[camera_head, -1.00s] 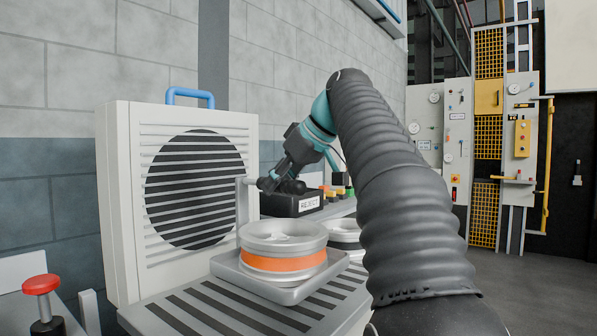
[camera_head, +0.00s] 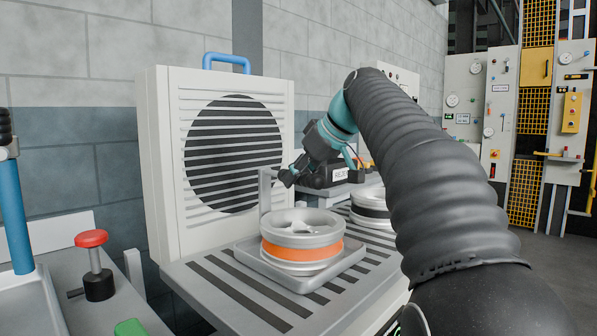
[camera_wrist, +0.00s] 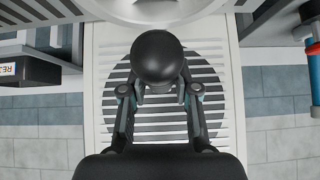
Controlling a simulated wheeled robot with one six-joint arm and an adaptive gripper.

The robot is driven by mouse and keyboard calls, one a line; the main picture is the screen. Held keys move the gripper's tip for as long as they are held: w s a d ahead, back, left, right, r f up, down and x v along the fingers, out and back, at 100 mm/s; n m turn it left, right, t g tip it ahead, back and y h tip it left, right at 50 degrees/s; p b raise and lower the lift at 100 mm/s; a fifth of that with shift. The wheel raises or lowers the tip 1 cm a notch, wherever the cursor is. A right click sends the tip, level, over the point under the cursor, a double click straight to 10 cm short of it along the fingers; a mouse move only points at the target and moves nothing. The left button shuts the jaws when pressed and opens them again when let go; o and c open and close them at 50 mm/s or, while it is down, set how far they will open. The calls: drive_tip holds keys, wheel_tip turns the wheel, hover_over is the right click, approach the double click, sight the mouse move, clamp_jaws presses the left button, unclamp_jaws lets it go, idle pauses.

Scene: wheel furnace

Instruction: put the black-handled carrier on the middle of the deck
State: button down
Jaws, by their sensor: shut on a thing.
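The carrier is a grey tray (camera_head: 352,262) with an upright post (camera_head: 265,188) at its back left, bearing a silver wheel with an orange band (camera_head: 303,250). It is over the striped grey deck (camera_head: 225,285), in front of the round grille. I cannot tell whether the tray touches the deck. My gripper (camera_head: 288,177) is at the post's top, shut on the carrier's black handle. In the wrist view, the round black handle (camera_wrist: 160,57) lies between the fingers of my gripper (camera_wrist: 160,92). The wheel's rim (camera_wrist: 150,8) shows at the top edge there.
A white grille housing (camera_head: 165,180) with a blue handle stands behind the deck. A black-banded wheel (camera_head: 371,205) is behind right of the carrier, near a black REJECT box (camera_head: 325,176).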

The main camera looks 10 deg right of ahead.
drive_tip(key=shift+r, duration=0.1)
drive_tip(key=c, duration=0.9)
unclamp_jaws()
drive_tip(key=shift+o, duration=0.2)
drive_tip(key=p+v, duration=0.1)
drive_tip(key=v, duration=1)
drive_tip(key=shift+s+d+r, duration=0.2)
drive_tip(key=shift+d+r, duration=0.05)
drive_tip(key=shift+r, duration=0.05)
